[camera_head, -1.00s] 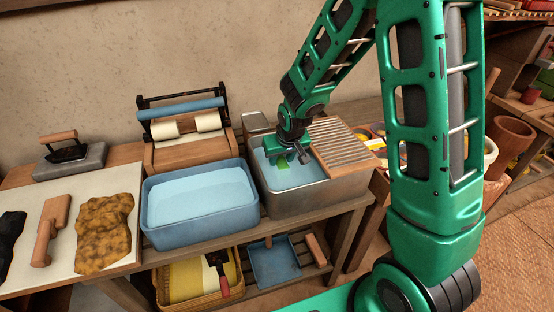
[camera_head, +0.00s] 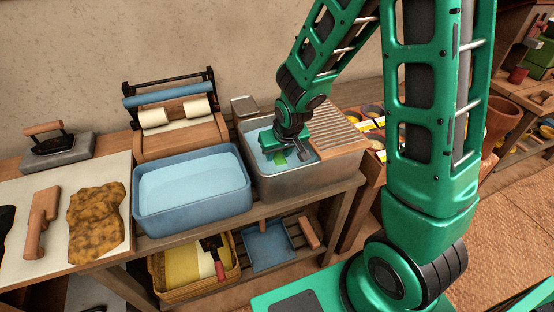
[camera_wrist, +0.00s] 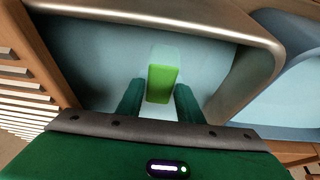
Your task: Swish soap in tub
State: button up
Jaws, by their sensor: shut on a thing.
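The green soap bar (camera_wrist: 161,84) is between my gripper's two fingers (camera_wrist: 158,100), and my gripper is shut on it. Its far end looks pale, as if under the water; the near part is bright green. In the head view my gripper (camera_head: 284,147) points down into the grey metal tub (camera_head: 300,186), which holds light blue water. A bit of the soap (camera_head: 280,158) shows below the gripper there. The gripper hides part of the water. The metal tub's rim (camera_wrist: 255,78) curves along the right in the wrist view.
A ribbed washboard (camera_head: 338,131) covers the metal tub's right side. A blue tub (camera_head: 195,217) with water stands left of it, close by. A roller wringer (camera_head: 178,138) stands behind. A brown spotted cloth (camera_head: 97,215) lies on the left board.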

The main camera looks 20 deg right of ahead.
jog(key=w, duration=0.7)
jog(key=shift+w, duration=0.4)
jog(key=s, duration=1)
jog(key=w, duration=1)
jog(key=shift+s, duration=2.55)
notch_tip(320, 180, up, 17)
